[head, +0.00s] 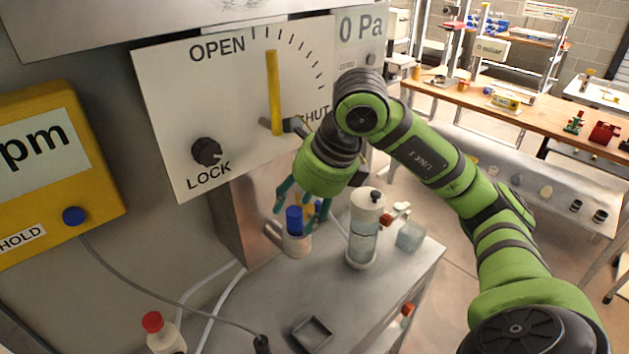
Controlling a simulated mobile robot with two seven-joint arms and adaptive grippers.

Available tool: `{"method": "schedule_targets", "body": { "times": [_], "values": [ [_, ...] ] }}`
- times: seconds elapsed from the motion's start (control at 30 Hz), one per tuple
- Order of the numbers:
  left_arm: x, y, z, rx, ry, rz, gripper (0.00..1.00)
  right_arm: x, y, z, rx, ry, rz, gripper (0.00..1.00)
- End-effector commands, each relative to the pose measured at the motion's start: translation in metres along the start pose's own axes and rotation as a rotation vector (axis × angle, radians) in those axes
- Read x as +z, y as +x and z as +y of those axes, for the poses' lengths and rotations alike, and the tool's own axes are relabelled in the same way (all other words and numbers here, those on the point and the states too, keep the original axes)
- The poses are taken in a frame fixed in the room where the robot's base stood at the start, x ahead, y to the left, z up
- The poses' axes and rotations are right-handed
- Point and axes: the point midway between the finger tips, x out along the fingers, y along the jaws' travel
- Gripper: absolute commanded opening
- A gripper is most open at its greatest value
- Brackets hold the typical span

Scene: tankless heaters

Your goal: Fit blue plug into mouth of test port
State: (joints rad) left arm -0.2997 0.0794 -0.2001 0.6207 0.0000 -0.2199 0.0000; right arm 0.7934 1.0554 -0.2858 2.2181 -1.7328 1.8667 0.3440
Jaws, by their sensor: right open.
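The blue plug (294,219) stands upright at the top of a short pale cylinder (296,245) on the metal bench, beside the heater's lower casing. I cannot tell how deep the plug sits, or whether this cylinder is the test port. My right gripper (303,208) reaches down from above with teal fingers spread open. The fingers show on either side of the blue plug, with a gap at the left. Contact on the right side is unclear. My left gripper is not in view.
A small dark tray (312,332) and a red-capped bottle (160,333) are nearer. The OPEN/SHUT panel (225,110) rises behind.

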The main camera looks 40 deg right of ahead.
Motion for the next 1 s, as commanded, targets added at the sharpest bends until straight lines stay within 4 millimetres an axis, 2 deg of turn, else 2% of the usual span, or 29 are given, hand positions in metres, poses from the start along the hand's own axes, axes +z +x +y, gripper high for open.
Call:
{"method": "schedule_targets", "body": {
  "times": [0.3, 0.5, 0.7, 1.0],
  "values": [
    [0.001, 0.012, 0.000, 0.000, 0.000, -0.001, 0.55, 0.000, -0.062, 0.000, -0.004, -0.001, -0.007, 0.55],
    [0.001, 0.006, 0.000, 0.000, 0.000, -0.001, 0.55, 0.000, -0.094, -0.001, -0.004, 0.001, -0.002, 0.55],
    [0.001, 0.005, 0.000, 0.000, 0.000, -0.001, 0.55, 0.000, -0.106, 0.000, -0.002, 0.000, -0.001, 0.55],
    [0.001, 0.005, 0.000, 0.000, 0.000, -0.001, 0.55, -0.001, -0.107, 0.000, -0.001, 0.000, 0.000, 0.55]
  ]
}}
